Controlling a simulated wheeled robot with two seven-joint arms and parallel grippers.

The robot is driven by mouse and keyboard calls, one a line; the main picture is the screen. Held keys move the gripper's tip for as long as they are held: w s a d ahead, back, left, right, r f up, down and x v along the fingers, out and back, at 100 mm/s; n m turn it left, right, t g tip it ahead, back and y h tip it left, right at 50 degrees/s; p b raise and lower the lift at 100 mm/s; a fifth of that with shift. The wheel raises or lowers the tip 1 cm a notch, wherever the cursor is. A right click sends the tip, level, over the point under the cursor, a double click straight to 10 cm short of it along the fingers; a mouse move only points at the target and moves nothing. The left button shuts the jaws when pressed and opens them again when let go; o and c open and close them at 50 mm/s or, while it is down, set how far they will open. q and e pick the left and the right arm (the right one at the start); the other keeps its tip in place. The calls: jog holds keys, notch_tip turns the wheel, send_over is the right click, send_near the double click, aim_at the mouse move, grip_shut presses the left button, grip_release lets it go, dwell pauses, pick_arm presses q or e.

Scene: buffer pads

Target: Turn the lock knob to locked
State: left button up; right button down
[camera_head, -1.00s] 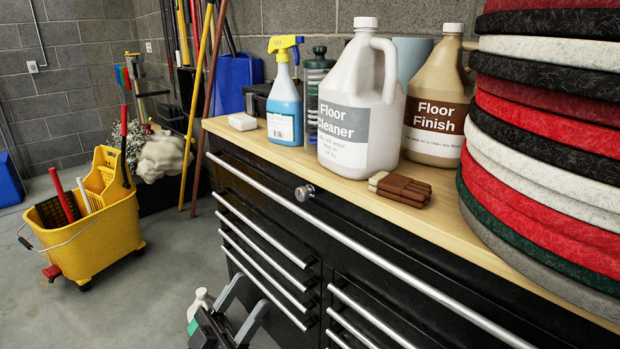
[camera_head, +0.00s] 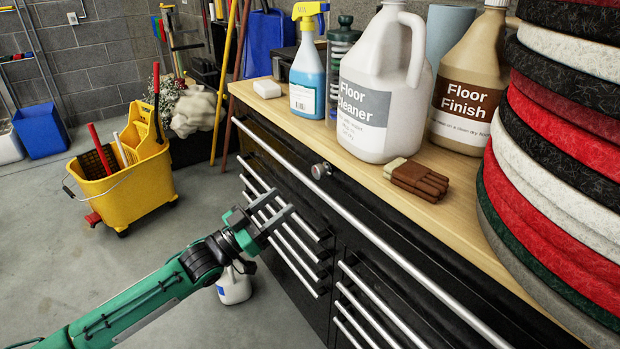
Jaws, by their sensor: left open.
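The lock knob (camera_head: 321,170) is a small round silver knob on the black front of the tool chest (camera_head: 300,195), just under the wooden top. Its turn position is too small to tell. My left gripper (camera_head: 283,219) is open and empty in front of the chest's upper drawers, below and to the left of the knob and apart from it. Its green arm comes in from the lower left. My right gripper is not in view.
A floor cleaner jug (camera_head: 378,95), a spray bottle (camera_head: 307,70) and a brown block bundle (camera_head: 416,179) stand on the top. Stacked pads (camera_head: 560,140) crowd the right. A yellow mop bucket (camera_head: 122,185) stands left. A white bottle (camera_head: 234,288) is on the floor behind my arm.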

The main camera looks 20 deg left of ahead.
aim_at(315, 174)
pick_arm(q)
jog(key=x, duration=0.9)
jog(key=shift+w+d+r, duration=0.15)
jog(key=shift+w, duration=0.05)
jog(key=c, duration=1)
